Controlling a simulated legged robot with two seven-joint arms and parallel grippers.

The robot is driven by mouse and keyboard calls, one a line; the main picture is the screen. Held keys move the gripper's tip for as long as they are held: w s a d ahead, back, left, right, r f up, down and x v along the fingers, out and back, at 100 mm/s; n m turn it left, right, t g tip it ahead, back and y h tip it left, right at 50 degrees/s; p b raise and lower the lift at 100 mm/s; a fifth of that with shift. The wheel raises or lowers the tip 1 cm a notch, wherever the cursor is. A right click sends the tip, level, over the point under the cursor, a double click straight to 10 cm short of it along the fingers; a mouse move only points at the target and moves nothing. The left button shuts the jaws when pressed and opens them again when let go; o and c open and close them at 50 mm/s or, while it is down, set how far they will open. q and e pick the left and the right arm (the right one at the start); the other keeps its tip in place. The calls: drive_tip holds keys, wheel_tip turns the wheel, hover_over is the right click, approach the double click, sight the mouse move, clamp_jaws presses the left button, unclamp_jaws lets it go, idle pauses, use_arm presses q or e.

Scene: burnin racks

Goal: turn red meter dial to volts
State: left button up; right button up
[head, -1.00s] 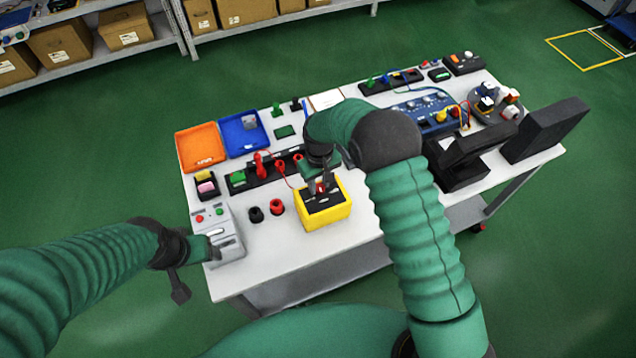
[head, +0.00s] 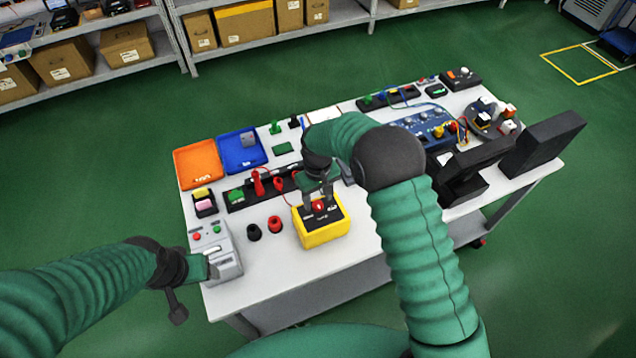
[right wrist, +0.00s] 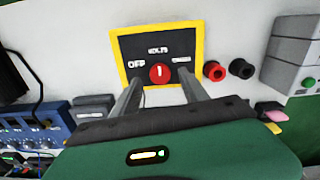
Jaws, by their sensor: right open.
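The yellow meter (head: 322,236) stands on the table with a black face. Its red dial (right wrist: 160,74) sits in the middle of the face, below a volts label, with an OFF label at left and another label at right in the right wrist view. The dial's white mark stands upright in that view, in line with the volts label. My right gripper (head: 318,205) is open over the face, one finger on each side of the dial and apart from it. My left gripper (head: 202,268) is beside the grey box at the table's left edge; its fingers are unclear.
Red (head: 274,224) and black (head: 254,232) round sockets stand left of the meter. The grey box (head: 222,262) has red and green buttons. Orange (head: 197,164) and blue (head: 241,150) trays lie behind. The table front (head: 285,262) is bare.

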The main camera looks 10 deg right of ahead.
sight(318, 204)
wheel_tip(318, 204, up, 15)
drive_tip(key=b, duration=0.2)
drive_tip(key=shift+f, duration=0.15)
drive_tip(key=s+d+f+m+t, duration=0.1)
drive_tip(key=s+d+f, duration=0.1)
drive_tip(key=s, duration=0.5)
drive_tip(key=s+d+f+m+b, duration=0.1)
drive_tip(key=s+d+f, duration=0.1)
drive_tip(key=s, duration=0.4)
drive_tip(key=s+d+f+m+t, duration=0.1)
drive_tip(key=s+d+f, duration=0.2)
drive_tip(key=s, duration=0.4)
drive_tip(key=shift+s+d+m+t+b, duration=0.3)
drive_tip(key=shift+s+d+m, duration=0.1)
drive_tip(key=shift+d, duration=0.2)
drive_tip(key=shift+d, duration=0.1)
